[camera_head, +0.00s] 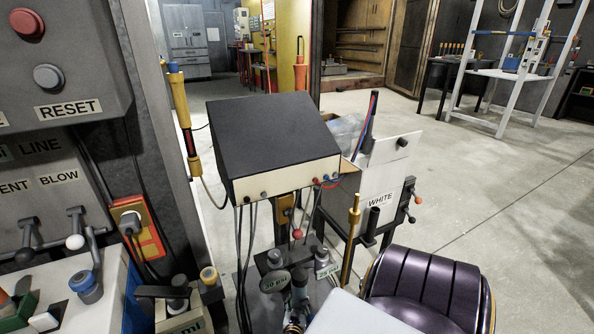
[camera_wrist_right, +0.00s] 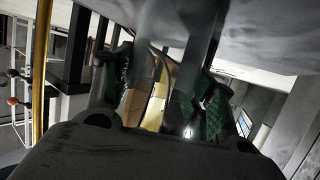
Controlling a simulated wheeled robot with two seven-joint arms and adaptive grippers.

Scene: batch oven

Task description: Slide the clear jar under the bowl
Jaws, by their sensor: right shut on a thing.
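In the right wrist view my right gripper (camera_wrist_right: 165,95) has its green-padded fingers on both sides of a see-through thing (camera_wrist_right: 152,100). It looks like the clear jar, with yellow and brown showing through it, but its outline is hard to make out. The gripper is shut on it. A pale grey surface fills the top of this view close above the fingers; I cannot tell what it is. I cannot make out the bowl in either view. My left gripper is not in view.
A dark sloped-top box (camera_head: 270,135) with cables stands mid-view. A white panel marked WHITE (camera_head: 385,185) stands to its right. A control panel with RESET (camera_head: 68,108) is at left. A dark ribbed rounded thing (camera_head: 425,285) is at lower right.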

